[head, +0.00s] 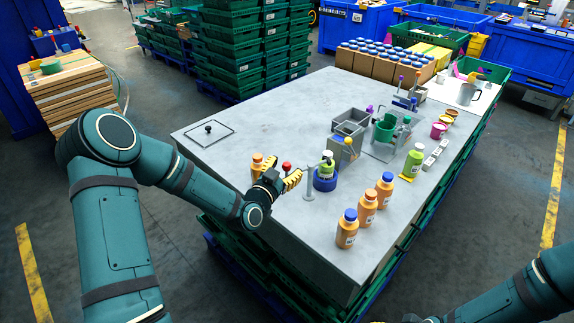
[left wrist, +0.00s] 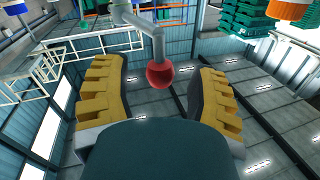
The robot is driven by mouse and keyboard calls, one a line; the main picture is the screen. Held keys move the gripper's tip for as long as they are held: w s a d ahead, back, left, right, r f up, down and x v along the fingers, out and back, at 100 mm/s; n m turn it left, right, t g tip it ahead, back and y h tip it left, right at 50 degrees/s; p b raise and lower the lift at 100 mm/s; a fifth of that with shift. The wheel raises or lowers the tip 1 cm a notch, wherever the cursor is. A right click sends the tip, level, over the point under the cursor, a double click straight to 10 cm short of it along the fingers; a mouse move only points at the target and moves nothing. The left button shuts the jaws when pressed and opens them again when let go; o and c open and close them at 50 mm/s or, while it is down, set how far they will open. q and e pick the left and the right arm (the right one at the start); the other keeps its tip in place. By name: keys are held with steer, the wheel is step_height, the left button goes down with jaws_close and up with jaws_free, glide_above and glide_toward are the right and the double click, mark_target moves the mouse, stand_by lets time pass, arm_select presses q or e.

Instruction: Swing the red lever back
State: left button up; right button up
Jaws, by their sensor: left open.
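The red lever's round knob (head: 286,167) shows in the head view at the near left of the table, beside a grey post (head: 309,186). In the left wrist view the red knob (left wrist: 159,76) hangs on a bent grey rod, between the lines of the two fingers. My left gripper (head: 279,173) is open, its yellow-padded fingers (left wrist: 155,95) spread on either side of the knob. Neither finger visibly touches it. Only a sliver of my right gripper shows at the bottom edge of the head view; its fingers are cut off.
An orange bottle (head: 257,166) stands just behind the left gripper. Several orange bottles (head: 367,206) line the near right edge. The table's left part is mostly clear around a square plate (head: 209,133).

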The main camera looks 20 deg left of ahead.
arm_select(q)
steer(key=shift+w, duration=0.7)
steer(key=shift+c, duration=0.3)
jaws_close()
steer(key=shift+d, duration=0.1)
